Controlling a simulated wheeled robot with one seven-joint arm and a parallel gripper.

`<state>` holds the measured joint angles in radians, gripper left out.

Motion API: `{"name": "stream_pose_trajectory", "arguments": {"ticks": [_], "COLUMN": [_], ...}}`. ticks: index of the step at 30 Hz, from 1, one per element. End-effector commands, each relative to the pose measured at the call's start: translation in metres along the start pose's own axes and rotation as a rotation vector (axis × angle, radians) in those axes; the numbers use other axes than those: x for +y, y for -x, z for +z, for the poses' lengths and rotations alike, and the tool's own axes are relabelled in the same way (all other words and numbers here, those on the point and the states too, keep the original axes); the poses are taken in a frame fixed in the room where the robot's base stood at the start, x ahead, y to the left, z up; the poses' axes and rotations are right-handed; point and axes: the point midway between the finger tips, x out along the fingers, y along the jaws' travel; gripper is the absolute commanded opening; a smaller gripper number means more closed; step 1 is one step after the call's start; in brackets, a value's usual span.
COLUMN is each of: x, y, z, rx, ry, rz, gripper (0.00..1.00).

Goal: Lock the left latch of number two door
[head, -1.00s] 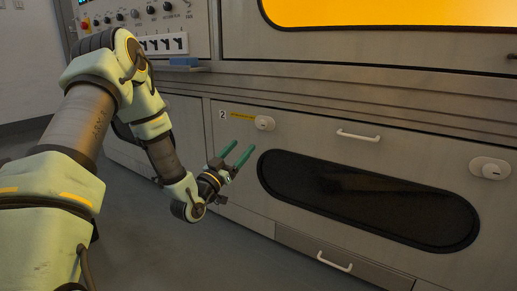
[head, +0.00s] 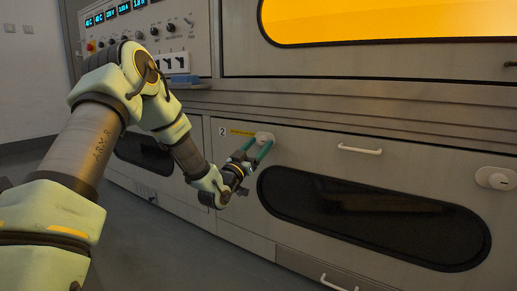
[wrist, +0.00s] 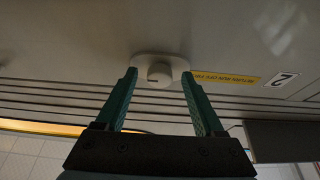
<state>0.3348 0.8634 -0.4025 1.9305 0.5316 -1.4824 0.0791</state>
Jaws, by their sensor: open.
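The number two door (head: 300,150) is a grey panel with a dark oblong window, a white handle (head: 360,149) and a "2" label (head: 222,131) at its upper left. Its left latch (head: 265,137) is a white knob on an oval plate beside the yellow label. The latch also shows in the wrist view (wrist: 159,73), with a small dark mark on the knob. My gripper (head: 257,150) is open, its green fingers pointing at the latch. In the wrist view, the fingers (wrist: 159,85) stand on either side of the knob, apart from it. The right latch (head: 495,178) is at the right edge.
A control panel (head: 150,25) with lit displays and knobs is at the upper left. An orange-lit window (head: 350,20) is above the door. A drawer with a white handle (head: 335,283) is below. The grey floor (head: 150,250) is clear.

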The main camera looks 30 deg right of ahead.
Motion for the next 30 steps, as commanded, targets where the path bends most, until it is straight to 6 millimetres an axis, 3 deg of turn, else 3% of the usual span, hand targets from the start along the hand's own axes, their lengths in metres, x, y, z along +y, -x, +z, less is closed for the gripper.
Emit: {"name": "stream_pose_trajectory", "arguments": {"ticks": [6,24,30], "x": [0.0001,0.0002,0.0002], "y": [-0.0001,0.0003,0.0004], "z": [-0.0001,0.0003,0.0004], "rx": [0.0,-0.001,-0.001], "ry": [0.0,0.0,0.0], "rz": [0.0,0.0,0.001], "gripper": [0.68,0.01,0.0]}}
